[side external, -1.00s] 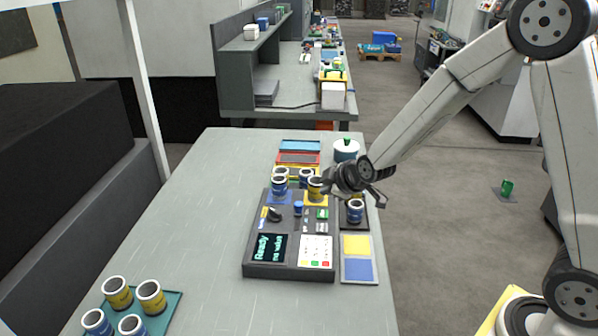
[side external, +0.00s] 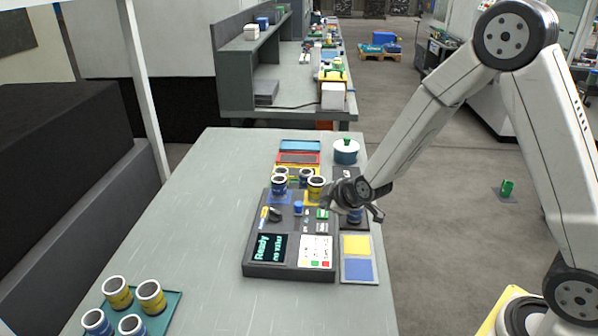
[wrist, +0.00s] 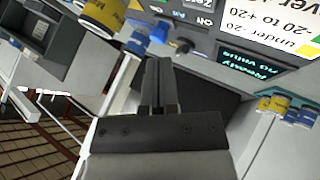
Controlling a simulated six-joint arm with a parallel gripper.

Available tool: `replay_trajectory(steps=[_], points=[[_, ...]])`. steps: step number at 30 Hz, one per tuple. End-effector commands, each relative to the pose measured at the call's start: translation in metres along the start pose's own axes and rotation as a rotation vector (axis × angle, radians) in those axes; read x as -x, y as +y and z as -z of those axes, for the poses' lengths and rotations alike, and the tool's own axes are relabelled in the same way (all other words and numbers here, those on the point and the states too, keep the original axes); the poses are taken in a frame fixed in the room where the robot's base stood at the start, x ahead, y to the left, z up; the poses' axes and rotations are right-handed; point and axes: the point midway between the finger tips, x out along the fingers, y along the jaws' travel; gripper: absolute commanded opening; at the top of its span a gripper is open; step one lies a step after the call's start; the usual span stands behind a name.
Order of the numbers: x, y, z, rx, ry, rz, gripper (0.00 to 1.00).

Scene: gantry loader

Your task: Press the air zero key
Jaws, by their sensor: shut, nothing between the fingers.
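The dark gauge unit (side external: 262,222) sits on the bench, its display (side external: 270,248) reading "Ready" with "no value" under it; the display also shows in the wrist view (wrist: 250,62). I cannot tell which key is air zero; a partly cut label in the wrist view seems to read "Zero".
A pad with yellow and blue squares (side external: 358,258) lies right of the unit. More cups stand on a green tray (side external: 172,303).

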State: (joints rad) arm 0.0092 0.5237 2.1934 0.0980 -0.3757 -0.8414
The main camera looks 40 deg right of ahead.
Motion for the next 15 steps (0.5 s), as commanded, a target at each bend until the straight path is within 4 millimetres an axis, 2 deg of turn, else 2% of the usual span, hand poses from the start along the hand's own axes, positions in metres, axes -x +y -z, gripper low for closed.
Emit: replay_trajectory(steps=[7, 15], points=[[-0.019, -0.013, -0.013, 0.001, -0.002, 0.001, 0.0], [-0.03, -0.022, -0.022, 0.0, 0.0, 0.0, 0.0]])
